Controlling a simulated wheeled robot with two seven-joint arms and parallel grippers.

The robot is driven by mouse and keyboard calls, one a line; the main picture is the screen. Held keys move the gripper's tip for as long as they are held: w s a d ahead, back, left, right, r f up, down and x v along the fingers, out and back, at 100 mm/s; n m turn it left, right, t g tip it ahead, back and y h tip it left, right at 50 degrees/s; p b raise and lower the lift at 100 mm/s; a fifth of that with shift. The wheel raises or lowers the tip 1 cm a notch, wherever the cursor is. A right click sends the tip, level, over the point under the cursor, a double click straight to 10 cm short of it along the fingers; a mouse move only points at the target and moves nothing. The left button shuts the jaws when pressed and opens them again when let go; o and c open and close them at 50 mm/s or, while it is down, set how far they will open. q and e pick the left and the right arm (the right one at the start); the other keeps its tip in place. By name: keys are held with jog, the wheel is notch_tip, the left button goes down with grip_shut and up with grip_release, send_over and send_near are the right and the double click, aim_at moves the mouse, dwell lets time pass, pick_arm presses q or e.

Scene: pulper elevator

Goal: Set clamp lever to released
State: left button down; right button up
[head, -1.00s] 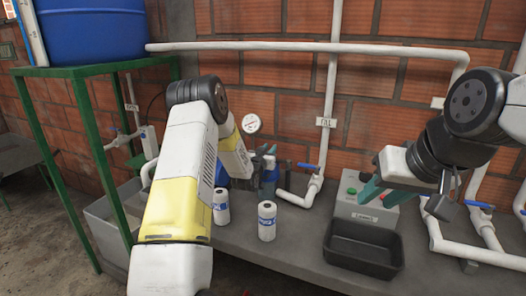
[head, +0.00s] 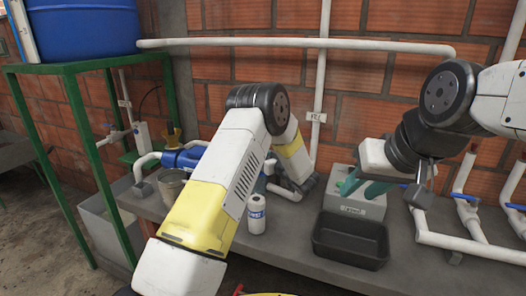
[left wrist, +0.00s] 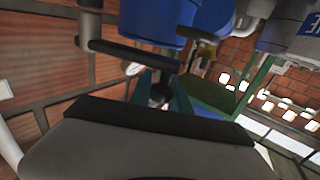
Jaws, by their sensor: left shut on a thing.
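I cannot make out the clamp lever for certain. In the left wrist view my left gripper (left wrist: 162,98) shows two teal fingers, shut on a small dark rounded piece (left wrist: 159,91) that may be the lever's knob. A dark bar (left wrist: 125,52) runs across just above the fingers, beside a blue body (left wrist: 150,20).
The grey control box (head: 352,209) and a black tray (head: 349,240) stand on the bench's right. A white-and-blue container (head: 256,214) stands beside my left arm. A blue machine (head: 184,158) sits at the left. White pipes with blue-handled valves run at the right.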

pick_arm(q)
jog(key=shift+s+d+n+g+y, duration=0.35)
jog(key=shift+n+g+y, duration=0.3)
jog(key=shift+g, duration=0.1)
jog(key=shift+s+d+n+g+y, duration=0.35)
jog(key=shift+n+g+y, duration=0.25)
jog(key=shift+g, duration=0.2)
jog(key=shift+s+d+n+g+y, duration=0.3)
jog(key=shift+d+n+g+y, duration=0.05)
jog(key=shift+n+g+y, duration=0.35)
jog(key=shift+r, duration=0.1)
jog(key=c, duration=1.2)
grip_release()
jog(key=shift+d, duration=0.1)
jog(key=v, duration=0.7)
jog(key=shift+s+d, duration=0.2)
jog(key=shift+d, duration=0.1)
